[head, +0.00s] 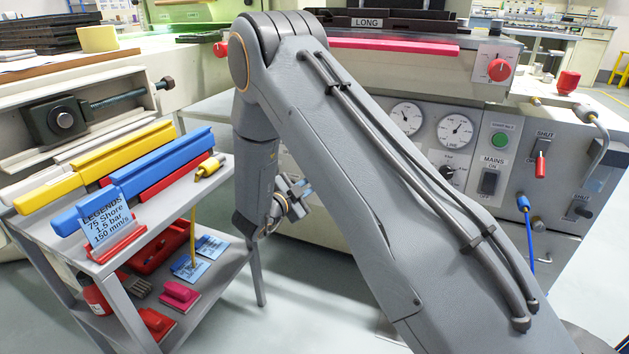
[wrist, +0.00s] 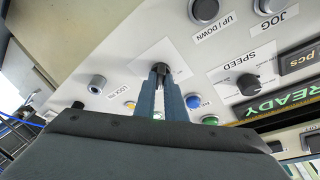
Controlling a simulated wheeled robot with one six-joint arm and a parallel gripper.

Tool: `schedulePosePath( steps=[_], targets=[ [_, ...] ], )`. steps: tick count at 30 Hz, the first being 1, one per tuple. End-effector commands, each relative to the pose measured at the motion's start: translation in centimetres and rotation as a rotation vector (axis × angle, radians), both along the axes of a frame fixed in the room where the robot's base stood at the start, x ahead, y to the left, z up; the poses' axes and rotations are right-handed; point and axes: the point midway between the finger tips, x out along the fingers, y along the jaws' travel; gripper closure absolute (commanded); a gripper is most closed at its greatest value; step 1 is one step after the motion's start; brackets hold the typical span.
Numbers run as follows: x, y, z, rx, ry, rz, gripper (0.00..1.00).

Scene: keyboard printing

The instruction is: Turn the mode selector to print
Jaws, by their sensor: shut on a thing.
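In the wrist view a small black knob (wrist: 160,68) sits on a white plate (wrist: 169,53) on the light grey control panel, and I take it to be the mode selector. My gripper (wrist: 164,77) reaches it with two blue-grey fingers, one on each side, and is shut on it. The fingers cover much of the knob, and I cannot read the plate's markings or which way the knob points. In the head view my gripper (head: 299,188) shows small beyond my arm, and the knob is hidden there.
Near the knob are a speed dial (wrist: 248,84), an up/down button (wrist: 203,10), a lock pin button (wrist: 97,83), a yellow button (wrist: 130,105) and a blue button (wrist: 193,101). A green READY display (wrist: 280,104) is at right. A grey cart (head: 225,190) stands at left.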

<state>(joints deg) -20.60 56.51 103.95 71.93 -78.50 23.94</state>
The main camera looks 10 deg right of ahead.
Motion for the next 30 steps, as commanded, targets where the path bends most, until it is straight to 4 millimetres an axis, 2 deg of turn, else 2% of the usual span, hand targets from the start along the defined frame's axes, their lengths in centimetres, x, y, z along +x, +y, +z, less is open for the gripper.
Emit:
schedulePosePath(
  steps=[14,15,18,26,30],
  targets=[
    [-0.13,-0.08,-0.15,0.011,-0.005,-0.008,1.00],
    [-0.13,-0.09,-0.14,0.011,-0.005,-0.008,0.85],
    [-0.10,-0.08,-0.11,0.011,-0.006,-0.007,0.71],
    [-0.07,0.00,-0.04,0.011,-0.006,-0.005,0.71],
    [-0.66,0.71,0.11,0.011,-0.006,-0.004,0.71]
  ],
)
